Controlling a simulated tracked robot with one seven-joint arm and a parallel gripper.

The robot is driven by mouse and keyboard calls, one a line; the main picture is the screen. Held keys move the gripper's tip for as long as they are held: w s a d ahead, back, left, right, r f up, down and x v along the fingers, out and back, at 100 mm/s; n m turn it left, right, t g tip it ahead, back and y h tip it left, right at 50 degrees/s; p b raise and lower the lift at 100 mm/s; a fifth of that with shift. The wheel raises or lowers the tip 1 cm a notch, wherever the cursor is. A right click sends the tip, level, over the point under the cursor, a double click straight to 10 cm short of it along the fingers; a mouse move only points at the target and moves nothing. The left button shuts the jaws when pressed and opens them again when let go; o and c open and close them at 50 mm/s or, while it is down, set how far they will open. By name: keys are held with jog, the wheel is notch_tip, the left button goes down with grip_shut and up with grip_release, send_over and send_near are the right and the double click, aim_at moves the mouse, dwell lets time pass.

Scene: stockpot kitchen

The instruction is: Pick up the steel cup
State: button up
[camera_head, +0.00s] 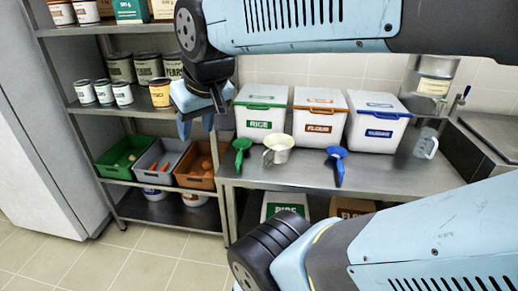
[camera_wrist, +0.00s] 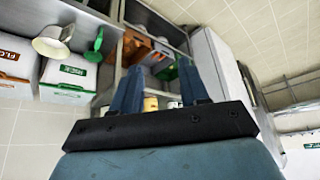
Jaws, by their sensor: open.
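The steel cup (camera_head: 279,148) stands on the steel counter (camera_head: 310,178), in front of the bins marked rice and flour. It has a pale, shiny look and a handle on its left side. It also shows at the upper left of the wrist view (camera_wrist: 50,46). My gripper (camera_head: 196,126) is open and hangs in the air left of the cup, in front of the shelf. Its two blue fingers (camera_wrist: 160,72) are spread and empty in the wrist view, with the cup off to their left.
A green scoop (camera_head: 241,147) lies close left of the cup and a blue scoop (camera_head: 338,162) to its right. Lidded bins (camera_head: 318,125) stand behind. A clear jug (camera_head: 426,144) is farther right. The shelf (camera_head: 128,106) at left holds cans and crates.

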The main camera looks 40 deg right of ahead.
aim_at(275, 152)
jog(key=w+d+f+m+g+y, duration=0.1)
jog(key=w+d+f+m+y, duration=0.5)
jog(key=f+m, duration=0.2)
jog(key=w+d+f+m+g+y, duration=0.1)
jog(key=w+d+f+m+y, duration=0.5)
jog(key=f+m, duration=0.25)
jog(key=s+d+f+m+t+h, duration=0.2)
jog(key=d+f+m+t, duration=0.2)
jog(key=d, duration=0.4)
jog(key=s+d+f+m+t+h, duration=0.2)
jog(key=d+f+m+t, duration=0.3)
jog(key=d+f+m, duration=0.2)
jog(key=s+d+f+m+t+h, duration=0.1)
jog(key=d+f+m+t+h, duration=0.2)
jog(key=d+f, duration=0.5)
jog(key=shift+s+d+m+t, duration=0.2)
jog(key=shift+d+m+t, duration=0.25)
jog(key=shift+m, duration=0.15)
jog(key=shift+s+d+m+t, duration=0.2)
jog(key=shift+d+m+t, duration=0.25)
jog(key=shift+m, duration=0.1)
jog(key=shift+w+d+f, duration=0.1)
jog(key=x, duration=1.3)
jog(key=shift+w, duration=0.25)
